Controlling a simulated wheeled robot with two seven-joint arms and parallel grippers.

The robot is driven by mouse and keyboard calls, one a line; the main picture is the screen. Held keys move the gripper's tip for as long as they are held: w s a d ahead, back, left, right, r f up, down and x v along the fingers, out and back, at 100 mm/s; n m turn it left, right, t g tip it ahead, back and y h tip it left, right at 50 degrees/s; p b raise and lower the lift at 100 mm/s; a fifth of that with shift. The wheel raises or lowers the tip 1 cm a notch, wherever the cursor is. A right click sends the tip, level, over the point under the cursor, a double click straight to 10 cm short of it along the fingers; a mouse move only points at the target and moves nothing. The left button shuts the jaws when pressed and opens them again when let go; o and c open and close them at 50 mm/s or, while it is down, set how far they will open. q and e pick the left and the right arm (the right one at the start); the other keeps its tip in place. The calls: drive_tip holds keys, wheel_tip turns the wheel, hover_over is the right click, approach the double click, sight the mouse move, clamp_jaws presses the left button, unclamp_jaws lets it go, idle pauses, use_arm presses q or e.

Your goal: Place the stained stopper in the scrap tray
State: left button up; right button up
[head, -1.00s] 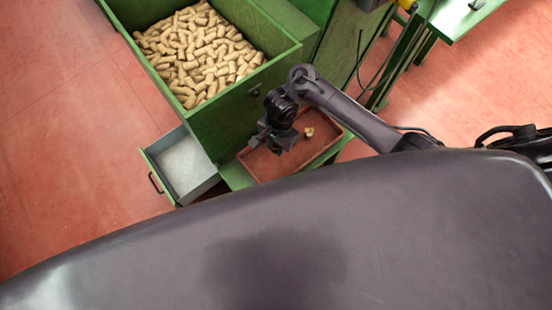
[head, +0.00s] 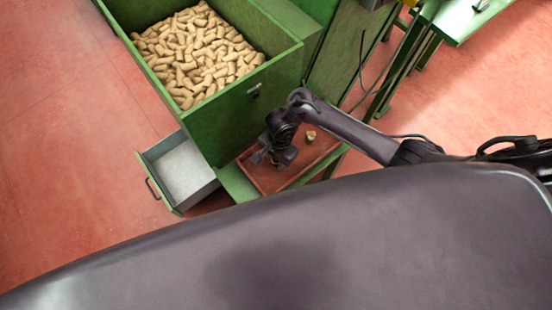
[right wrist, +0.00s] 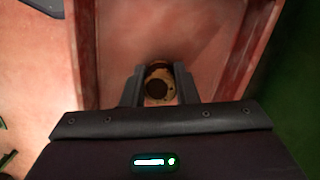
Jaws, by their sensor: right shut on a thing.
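My right gripper (head: 274,160) is over the left part of a shallow red-brown tray (head: 305,180) in the head view. In the right wrist view its fingers (right wrist: 158,74) are shut on a stopper (right wrist: 157,89) with a dark round stain on its end, seen end-on. The held stopper is hidden in the head view, and I cannot tell whether it touches the tray floor. The tray's walls flank it in the right wrist view. My left gripper is not in view.
Another pale stopper (head: 311,135) sits in the tray's far right part. A green bin (head: 230,125) full of corks stands behind. An open drawer (head: 185,172) with a bare grey inside juts out to the left. Green furniture stands at the upper right.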

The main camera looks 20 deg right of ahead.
drive_tip(key=o, duration=0.9)
drive_tip(key=shift+f, duration=0.1)
drive_tip(key=r+p, duration=0.1)
drive_tip(key=r, duration=0.2)
drive_tip(key=r+p, duration=0.2)
drive_tip(key=r, duration=0.2)
drive_tip(key=d+r+p, duration=0.1)
drive_tip(key=r+p, duration=0.1)
drive_tip(key=r, duration=0.2)
drive_tip(key=shift+w, duration=0.35)
drive_tip(key=shift+d+r+p, duration=0.1)
drive_tip(key=shift+r+p, duration=0.5)
drive_tip(key=shift+r, duration=0.1)
